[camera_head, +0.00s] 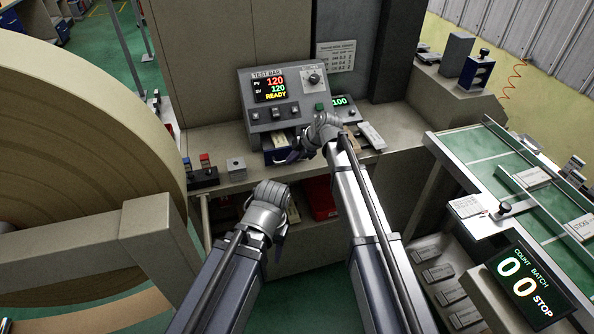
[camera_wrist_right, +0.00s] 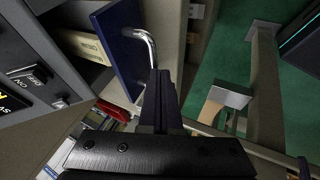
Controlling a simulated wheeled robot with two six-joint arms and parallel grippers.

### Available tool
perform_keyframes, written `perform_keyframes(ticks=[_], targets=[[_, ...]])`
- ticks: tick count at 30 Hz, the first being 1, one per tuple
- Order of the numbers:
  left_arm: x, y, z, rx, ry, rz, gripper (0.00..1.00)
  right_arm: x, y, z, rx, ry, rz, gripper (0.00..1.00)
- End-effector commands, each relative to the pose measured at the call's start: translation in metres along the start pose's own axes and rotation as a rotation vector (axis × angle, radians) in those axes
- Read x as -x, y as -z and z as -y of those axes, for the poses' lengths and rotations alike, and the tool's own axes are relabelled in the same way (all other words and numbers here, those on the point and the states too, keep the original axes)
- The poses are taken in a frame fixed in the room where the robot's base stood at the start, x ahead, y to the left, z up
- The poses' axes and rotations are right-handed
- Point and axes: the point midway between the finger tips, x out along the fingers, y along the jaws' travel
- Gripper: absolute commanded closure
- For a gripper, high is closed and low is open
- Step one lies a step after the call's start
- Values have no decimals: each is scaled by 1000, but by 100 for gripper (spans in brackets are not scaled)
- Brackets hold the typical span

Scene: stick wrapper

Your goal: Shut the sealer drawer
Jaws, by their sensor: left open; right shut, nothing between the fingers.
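The sealer (camera_head: 280,100) is a grey box on the bench with a lit red and green display. Its drawer (camera_head: 274,157) has a dark blue front and stands open below the panel. In the right wrist view the blue drawer front (camera_wrist_right: 122,45) carries a curved silver handle (camera_wrist_right: 143,36), and a cream packet (camera_wrist_right: 82,45) lies inside. My right gripper (camera_head: 291,156) is shut and empty at the drawer front; its fingers (camera_wrist_right: 159,85) are close to the handle, but contact is unclear. My left gripper (camera_head: 278,240) is open, lower and in front of the bench; its fingers are partly hidden.
A large tan roll (camera_head: 80,130) fills the left side. Small switch blocks (camera_head: 204,172) and a metal block (camera_head: 236,168) sit on the bench left of the drawer. A red bin (camera_head: 320,198) is below. A green conveyor (camera_head: 500,160) stands at right.

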Motion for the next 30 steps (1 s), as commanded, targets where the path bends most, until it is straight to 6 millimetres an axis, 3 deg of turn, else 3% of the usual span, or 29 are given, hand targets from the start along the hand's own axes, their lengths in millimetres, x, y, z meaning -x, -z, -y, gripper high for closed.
perform_keyframes(ticks=[1,3,12,18,30], targets=[[0,0,0,0,0,0,50,-8,-1,-16,1,0,0,100],[0,0,0,0,0,0,50,-14,-1,-30,1,0,0,100],[0,0,0,0,0,0,50,-32,-2,-70,0,0,1,100],[0,0,0,0,0,0,50,-38,-2,-81,0,0,1,100],[0,0,0,0,0,0,50,-38,-1,-83,0,-2,0,100]])
